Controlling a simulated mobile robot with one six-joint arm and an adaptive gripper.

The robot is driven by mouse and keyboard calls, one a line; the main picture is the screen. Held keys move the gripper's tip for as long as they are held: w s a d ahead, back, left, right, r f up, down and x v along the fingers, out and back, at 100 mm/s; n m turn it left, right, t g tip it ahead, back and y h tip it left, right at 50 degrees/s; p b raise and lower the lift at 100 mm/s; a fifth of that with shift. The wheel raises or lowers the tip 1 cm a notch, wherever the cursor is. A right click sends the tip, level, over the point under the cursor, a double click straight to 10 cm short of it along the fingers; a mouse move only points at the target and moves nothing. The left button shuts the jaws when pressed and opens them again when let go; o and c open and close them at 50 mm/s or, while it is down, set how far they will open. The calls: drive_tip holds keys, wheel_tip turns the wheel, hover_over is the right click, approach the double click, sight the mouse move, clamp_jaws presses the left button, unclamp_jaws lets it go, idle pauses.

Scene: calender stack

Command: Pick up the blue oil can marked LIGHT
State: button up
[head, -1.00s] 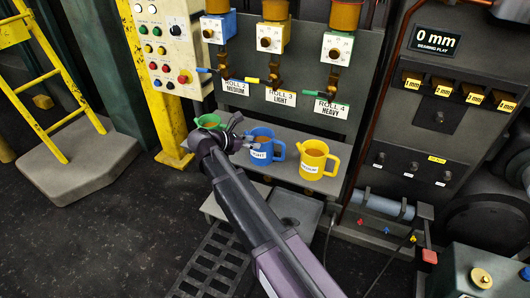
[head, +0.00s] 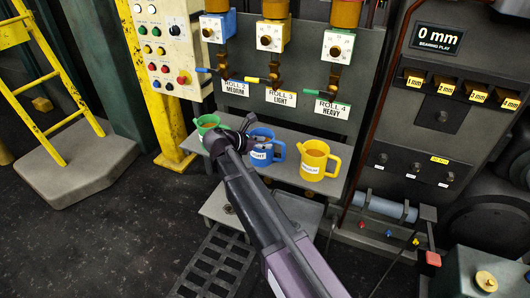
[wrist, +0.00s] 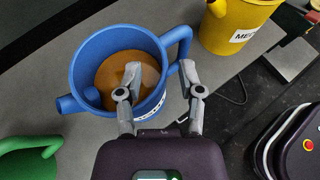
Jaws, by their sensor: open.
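The blue oil can (head: 262,148) stands upright on the grey shelf (head: 335,199), between the green can (head: 207,122) and the yellow can (head: 315,160). Its white label is partly hidden by my gripper (head: 250,138). In the wrist view the blue can (wrist: 84,62) is open on top with brown oil inside, its handle at upper right and spout at left. My gripper (wrist: 161,84) is open. Its left finger overlaps the can's opening and near rim in the picture; its right finger is outside, beside the lower end of the handle. I cannot tell whether either touches.
The yellow can (wrist: 236,24) is close at upper right and the green can (wrist: 30,158) at lower left in the wrist view. Taps and label plates (head: 282,98) hang above the shelf. A blue-grey cylinder (head: 384,207) lies at right.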

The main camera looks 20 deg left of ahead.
drive_tip(key=shift+w+d+f, duration=0.25)
drive_tip(key=shift+w+d, duration=0.05)
drive_tip(key=shift+w, duration=0.05)
idle(0.3)
